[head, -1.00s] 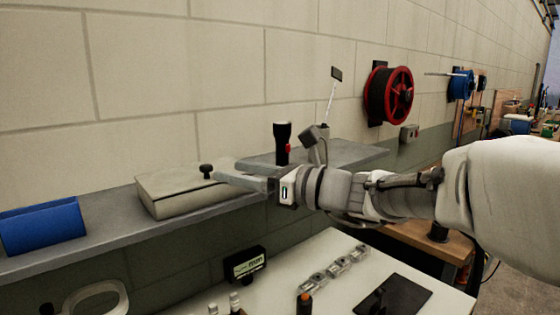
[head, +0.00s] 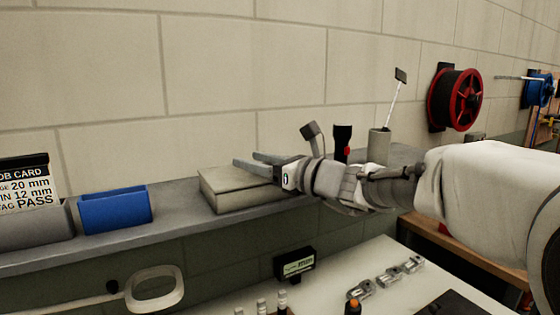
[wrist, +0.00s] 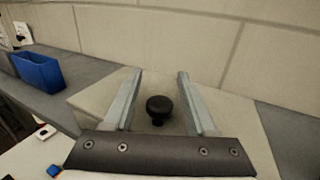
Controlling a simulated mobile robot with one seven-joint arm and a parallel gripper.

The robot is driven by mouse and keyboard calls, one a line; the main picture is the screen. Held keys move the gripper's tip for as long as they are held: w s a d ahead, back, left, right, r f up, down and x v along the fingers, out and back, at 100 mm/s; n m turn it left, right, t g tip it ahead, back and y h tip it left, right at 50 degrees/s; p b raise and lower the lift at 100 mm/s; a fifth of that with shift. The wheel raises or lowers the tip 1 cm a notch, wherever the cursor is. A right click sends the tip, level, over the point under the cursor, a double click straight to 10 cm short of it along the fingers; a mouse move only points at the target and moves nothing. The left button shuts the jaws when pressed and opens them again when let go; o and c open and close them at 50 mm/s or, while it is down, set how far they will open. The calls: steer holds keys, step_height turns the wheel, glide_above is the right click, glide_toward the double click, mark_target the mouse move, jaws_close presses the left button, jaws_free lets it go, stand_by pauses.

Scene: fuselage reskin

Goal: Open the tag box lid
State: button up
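The tag box (head: 240,195) is a low beige box on the grey shelf, and its lid lies shut. My gripper (head: 246,159) reaches over the lid from the right in the head view. In the wrist view the black round knob (wrist: 159,107) stands on the lid between the two grey fingers of my gripper (wrist: 160,75). The fingers are open, with a gap to the knob on each side. The knob is hidden behind my gripper in the head view.
A blue bin (head: 115,210) and a job card (head: 25,185) stand left on the shelf (head: 180,222). A black flashlight (head: 342,140) and a grey cup (head: 379,147) are to the right. A white table (head: 340,265) with small parts lies below. The block wall rises behind.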

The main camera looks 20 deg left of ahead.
jaws_close()
stand_by(1.2)
